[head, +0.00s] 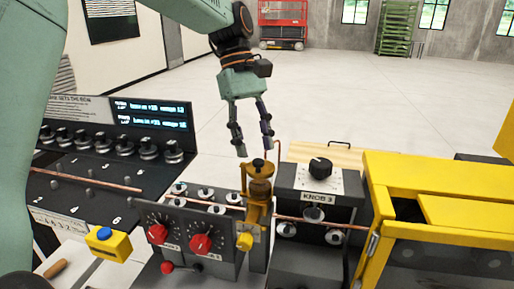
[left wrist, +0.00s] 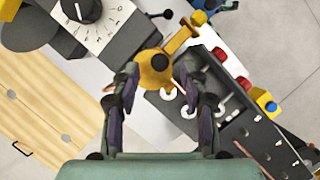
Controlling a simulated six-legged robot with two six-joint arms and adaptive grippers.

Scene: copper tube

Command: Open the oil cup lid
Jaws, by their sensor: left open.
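The oil cup (head: 259,190) is a brass-yellow fitting standing upright between the two control boxes in the head view. Its round lid has a small dark knob on top, and the lid (left wrist: 155,68) shows from above in the left wrist view. The lid appears to be seated on the cup. My left gripper (head: 254,148) points down just above the cup, with its fingers open and empty. In the left wrist view the lid appears between and slightly beyond the fingertips (left wrist: 158,80). I cannot tell of any contact. My right gripper is not in view.
A copper tube (head: 300,220) runs through the fittings beside the cup. A box with red knobs (head: 200,243) is at left, and a KNOB 3 box (head: 319,182) at right. A yellow frame (head: 440,170) stands farther right. The air above the cup is clear apart from my arm.

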